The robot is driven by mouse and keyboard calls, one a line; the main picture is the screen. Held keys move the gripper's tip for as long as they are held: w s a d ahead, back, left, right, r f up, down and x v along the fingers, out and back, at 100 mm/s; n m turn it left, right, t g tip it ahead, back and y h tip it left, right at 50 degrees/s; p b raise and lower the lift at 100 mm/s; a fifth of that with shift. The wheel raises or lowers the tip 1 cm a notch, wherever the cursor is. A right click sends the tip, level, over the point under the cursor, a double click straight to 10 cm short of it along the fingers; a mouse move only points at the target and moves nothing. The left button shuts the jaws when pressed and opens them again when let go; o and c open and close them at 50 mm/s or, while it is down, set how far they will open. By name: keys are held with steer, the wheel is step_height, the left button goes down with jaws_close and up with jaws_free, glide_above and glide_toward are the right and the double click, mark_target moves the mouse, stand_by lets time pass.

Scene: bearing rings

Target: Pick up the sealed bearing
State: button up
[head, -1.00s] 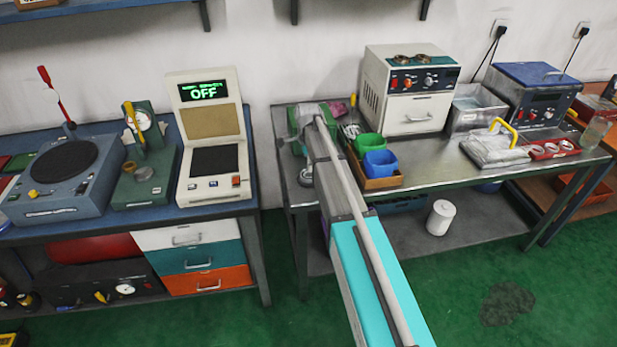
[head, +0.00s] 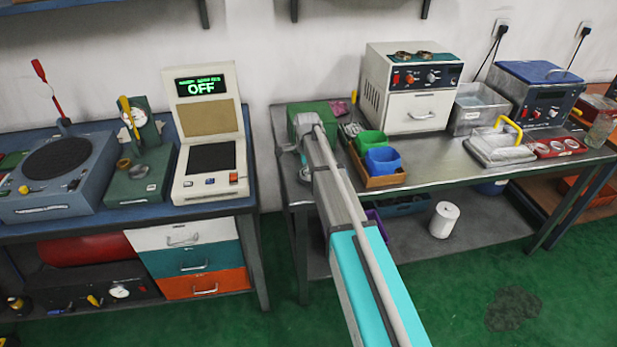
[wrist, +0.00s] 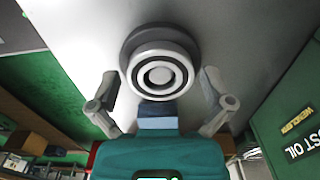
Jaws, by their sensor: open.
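A round ringed part that looks like the sealed bearing (wrist: 157,75) shows in the wrist view, with a pale outer ring, dark bands and a pale centre. A wider dark grey disc shows around and behind it. My gripper (wrist: 160,84) is open, one finger on each side of the bearing with gaps between. The fingers do not touch it. In the head view my gripper is at the left end of the metal bench (head: 450,175), mostly hidden by my arm, and I cannot make out the bearing there.
A green box marked with "OIL" (wrist: 290,125) stands right of my gripper in the wrist view. The bench's left edge is close.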

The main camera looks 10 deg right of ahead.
stand_by(0.5)
steer(key=c, duration=0.9)
steer(key=shift+o, duration=0.2)
steer(key=shift+r, duration=0.15)
step_height(320, 180, up, 3)
steer(key=p, duration=0.3)
steer(key=s+r+p, duration=0.9)
steer(key=s+p, duration=0.1)
steer(key=s, duration=0.4)
steer(key=shift+r, duration=0.4)
